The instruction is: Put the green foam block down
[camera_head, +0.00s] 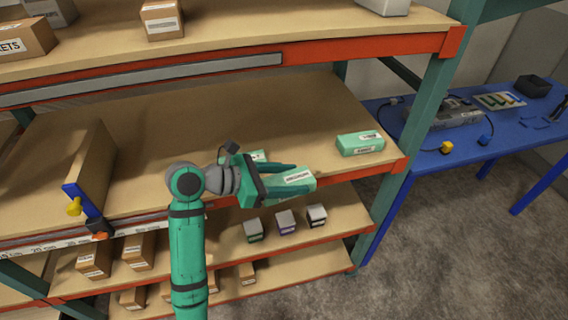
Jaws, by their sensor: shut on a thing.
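My gripper (300,179) reaches in from the left over the front of the middle shelf. It is shut on a green foam block (289,183) with a white label, at the shelf's front edge. I cannot tell whether the block touches the shelf (250,120). A second green block (360,144) with a white label lies on the shelf at the right end. Part of another green thing with a label (259,156) shows behind my gripper, mostly hidden by it.
A divider board (90,160) stands at the shelf's left. Small boxes (285,222) sit on the shelf below, and cartons (161,20) on the one above. A teal upright (415,140) bounds the shelf's right end. A blue table (470,140) stands beyond. The shelf's middle is clear.

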